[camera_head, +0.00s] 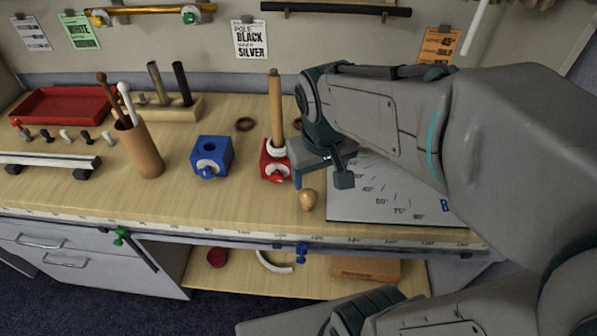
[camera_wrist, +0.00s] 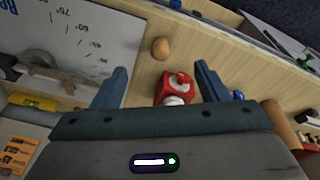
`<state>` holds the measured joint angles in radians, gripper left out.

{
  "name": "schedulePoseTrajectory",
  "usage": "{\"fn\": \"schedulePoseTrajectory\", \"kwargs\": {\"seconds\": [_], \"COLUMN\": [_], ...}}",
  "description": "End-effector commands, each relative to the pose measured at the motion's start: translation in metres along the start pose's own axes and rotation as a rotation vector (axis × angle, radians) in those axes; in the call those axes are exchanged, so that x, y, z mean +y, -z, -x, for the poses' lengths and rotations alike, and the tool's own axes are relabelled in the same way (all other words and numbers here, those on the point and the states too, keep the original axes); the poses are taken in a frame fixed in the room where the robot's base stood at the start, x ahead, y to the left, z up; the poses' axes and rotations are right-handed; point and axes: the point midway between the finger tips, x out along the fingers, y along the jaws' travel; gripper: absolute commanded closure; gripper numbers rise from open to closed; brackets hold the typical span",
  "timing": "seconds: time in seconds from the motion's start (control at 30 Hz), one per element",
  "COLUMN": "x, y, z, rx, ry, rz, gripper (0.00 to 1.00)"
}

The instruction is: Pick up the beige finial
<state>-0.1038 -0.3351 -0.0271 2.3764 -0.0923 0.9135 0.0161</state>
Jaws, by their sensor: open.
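The beige finial (camera_head: 308,199) is a small rounded knob on the bare wood near the table's front edge, left of the white angle chart. In the wrist view the finial (camera_wrist: 160,48) lies just beyond the fingertips, roughly centred between them. My gripper (camera_head: 320,179) is open and empty, above the table and a little behind the finial. In the wrist view my gripper (camera_wrist: 162,67) has its two fingers spread wide, and a red block (camera_wrist: 174,90) shows below, between them. The finial is in full view and untouched.
The red block (camera_head: 273,172) holds an upright wooden pole (camera_head: 275,105) close to the left of my gripper. A blue block (camera_head: 211,157) and a brown cup (camera_head: 140,150) stand farther left. The angle chart (camera_head: 390,190) lies right. Bare wood surrounds the finial's left side.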

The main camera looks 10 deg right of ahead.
Motion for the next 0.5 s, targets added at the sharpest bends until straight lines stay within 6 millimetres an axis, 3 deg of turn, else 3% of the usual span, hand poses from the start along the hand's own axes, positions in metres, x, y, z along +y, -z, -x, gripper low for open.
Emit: {"fn": "schedulePoseTrajectory", "kwargs": {"seconds": [0.03, 0.2, 0.5], "x": [-0.002, -0.007, -0.016], "y": [0.011, 0.042, 0.066], "z": [-0.015, -0.047, -0.079], "rx": [-0.033, -0.108, -0.164], "ry": [-0.012, -0.059, -0.105], "rz": [0.028, 0.102, 0.177], "gripper": [0.33, 0.33, 0.33]}}
